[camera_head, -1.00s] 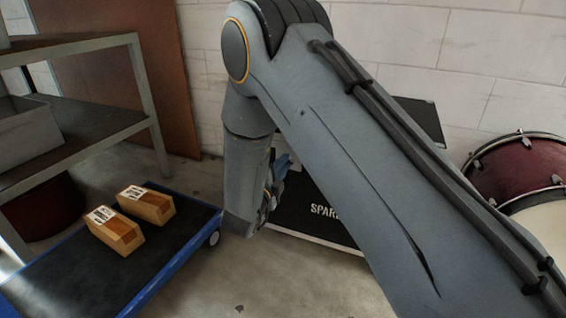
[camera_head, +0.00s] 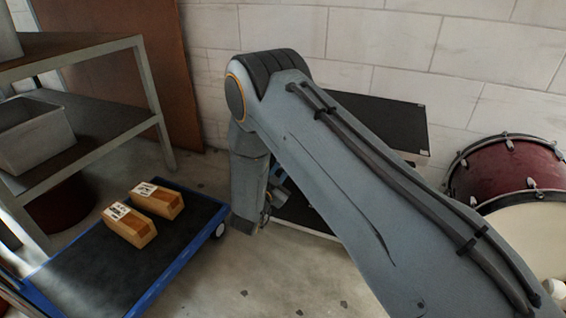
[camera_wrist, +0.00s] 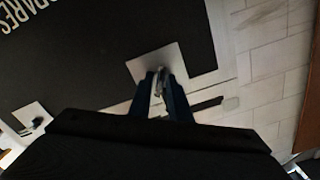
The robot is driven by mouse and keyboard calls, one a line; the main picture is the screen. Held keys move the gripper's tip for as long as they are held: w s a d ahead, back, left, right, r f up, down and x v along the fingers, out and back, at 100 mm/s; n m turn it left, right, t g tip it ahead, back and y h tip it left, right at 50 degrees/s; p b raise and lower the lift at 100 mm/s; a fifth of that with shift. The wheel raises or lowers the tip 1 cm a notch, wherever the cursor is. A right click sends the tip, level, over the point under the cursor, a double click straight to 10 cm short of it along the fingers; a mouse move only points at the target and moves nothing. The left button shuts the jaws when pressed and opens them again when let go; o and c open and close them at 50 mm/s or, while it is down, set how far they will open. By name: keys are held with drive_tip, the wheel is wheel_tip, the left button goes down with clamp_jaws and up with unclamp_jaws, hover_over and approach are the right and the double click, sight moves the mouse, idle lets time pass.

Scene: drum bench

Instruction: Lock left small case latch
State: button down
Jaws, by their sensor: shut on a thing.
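The black case (camera_wrist: 85,60) with white SPARES lettering fills the upper left of the wrist view. A pale metal latch plate (camera_wrist: 197,52) sits at its edge, in front of my gripper. My gripper (camera_wrist: 160,76) has its two dark blue fingers closed around a small metal latch piece (camera_wrist: 158,84) at this plate. A second latch (camera_wrist: 34,117) shows at the left of the wrist view. In the head view my arm hides most of the case, and a dark strip of it (camera_head: 305,212) shows beside my gripper (camera_head: 268,208), whose fingertips are mostly hidden.
A red drum (camera_head: 508,168) stands at the right. A flat black panel (camera_head: 375,122) is behind my arm, near the wall.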

drive_tip(key=n+p, duration=0.2)
drive_tip(key=n, duration=0.2)
drive_tip(key=shift+n+p, duration=0.3)
drive_tip(key=shift+n, duration=0.1)
idle(0.5)
drive_tip(key=c, duration=1.8)
unclamp_jaws()
drive_tip(key=shift+c, duration=0.2)
drive_tip(key=p+v, duration=0.1)
drive_tip(key=v, duration=0.7)
drive_tip(key=shift+p, duration=0.4)
drive_tip(key=shift+w, duration=0.1)
